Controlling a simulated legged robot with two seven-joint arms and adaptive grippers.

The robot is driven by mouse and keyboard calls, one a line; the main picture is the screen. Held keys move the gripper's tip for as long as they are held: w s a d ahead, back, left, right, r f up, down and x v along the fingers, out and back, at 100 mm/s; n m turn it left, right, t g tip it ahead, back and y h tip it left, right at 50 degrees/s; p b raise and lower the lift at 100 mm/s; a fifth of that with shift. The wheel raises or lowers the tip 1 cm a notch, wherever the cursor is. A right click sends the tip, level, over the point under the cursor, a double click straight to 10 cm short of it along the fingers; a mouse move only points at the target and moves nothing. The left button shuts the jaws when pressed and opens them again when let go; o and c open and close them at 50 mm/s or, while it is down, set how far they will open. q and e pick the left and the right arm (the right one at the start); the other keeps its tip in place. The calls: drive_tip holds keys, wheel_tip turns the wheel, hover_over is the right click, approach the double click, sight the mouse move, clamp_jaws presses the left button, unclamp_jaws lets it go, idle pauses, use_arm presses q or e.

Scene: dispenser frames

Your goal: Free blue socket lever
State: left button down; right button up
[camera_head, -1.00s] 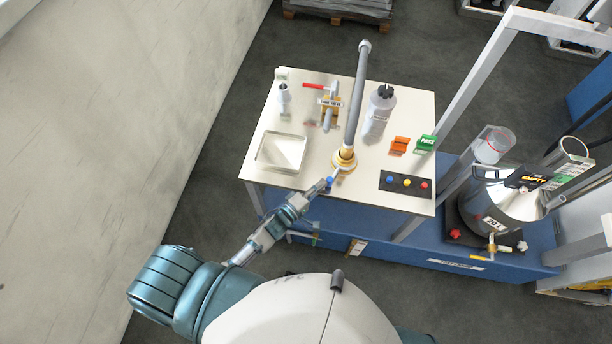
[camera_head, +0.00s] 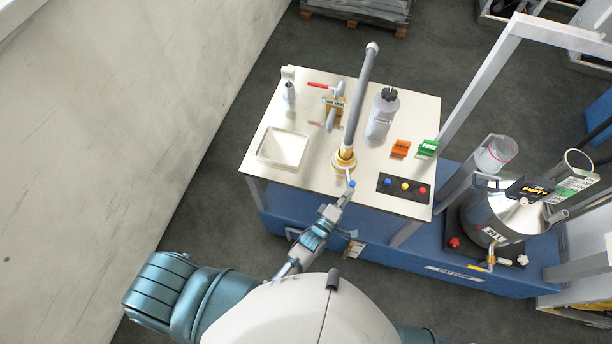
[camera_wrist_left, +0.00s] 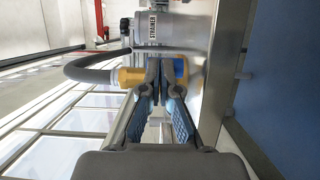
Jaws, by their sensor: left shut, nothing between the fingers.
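The brass socket (camera_head: 344,159) stands near the table's front edge, with a tall grey pipe (camera_head: 358,95) rising from it. Its short lever ends in a blue tip (camera_head: 351,184) that points toward the front edge and slightly right. My left gripper (camera_head: 346,192) is shut and empty, its fingertips right at the blue tip; whether they touch cannot be told. In the left wrist view the closed fingers (camera_wrist_left: 158,75) stand in front of the yellow fitting (camera_wrist_left: 130,76), with blue (camera_wrist_left: 180,68) just to their right, and partly hide both. My right gripper is out of view.
On the white tabletop (camera_head: 300,183) are a square tray (camera_head: 283,148), a red-handled valve (camera_head: 333,103), a bottle (camera_head: 382,114), orange and green tags and a black button panel (camera_head: 405,187). A metal tank (camera_head: 490,215) and frame post stand at the right.

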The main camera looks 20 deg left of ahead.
use_arm(q)
drive_tip(key=shift+w+d, duration=0.15)
drive_tip(key=shift+d, duration=0.5)
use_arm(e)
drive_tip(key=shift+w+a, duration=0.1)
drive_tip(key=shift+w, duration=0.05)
